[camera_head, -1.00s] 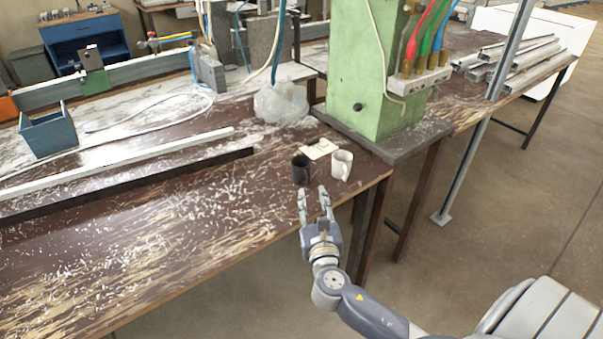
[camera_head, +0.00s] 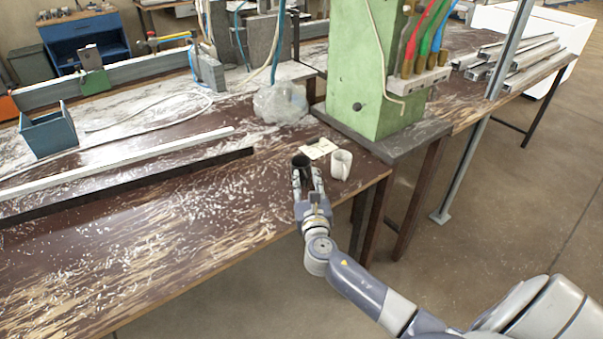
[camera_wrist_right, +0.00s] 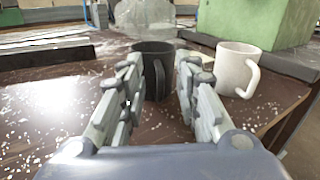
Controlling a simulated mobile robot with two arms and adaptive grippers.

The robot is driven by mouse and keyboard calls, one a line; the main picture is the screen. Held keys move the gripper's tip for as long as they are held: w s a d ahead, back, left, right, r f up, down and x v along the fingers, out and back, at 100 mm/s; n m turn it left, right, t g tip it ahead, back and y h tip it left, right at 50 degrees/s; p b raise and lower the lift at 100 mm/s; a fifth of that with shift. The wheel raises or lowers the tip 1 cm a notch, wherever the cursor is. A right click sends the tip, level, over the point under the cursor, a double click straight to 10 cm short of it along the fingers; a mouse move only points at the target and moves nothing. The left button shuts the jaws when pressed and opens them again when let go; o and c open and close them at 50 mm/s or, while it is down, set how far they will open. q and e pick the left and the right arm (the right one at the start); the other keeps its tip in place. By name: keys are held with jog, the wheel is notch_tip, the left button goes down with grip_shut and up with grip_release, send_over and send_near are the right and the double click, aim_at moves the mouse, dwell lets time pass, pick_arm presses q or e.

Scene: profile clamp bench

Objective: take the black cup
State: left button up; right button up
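The black cup (camera_head: 301,161) stands upright on the brown bench near its right front corner. In the right wrist view the black cup (camera_wrist_right: 155,62) is straight ahead, its handle facing me between the fingertips. My right gripper (camera_head: 308,177) is open, with its fingers reaching to the near side of the cup. In the right wrist view the gripper's fingers (camera_wrist_right: 158,70) are apart on either side of the handle, and I cannot tell whether they touch the cup. My left gripper is not in view.
A white mug (camera_head: 341,164) stands close to the right of the black cup. A small pale card (camera_head: 320,148) lies behind them. A green machine (camera_head: 365,75) stands behind on the right. Long metal profiles (camera_head: 130,155) lie at left. The bench front is free apart from shavings.

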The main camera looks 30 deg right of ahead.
grip_shut()
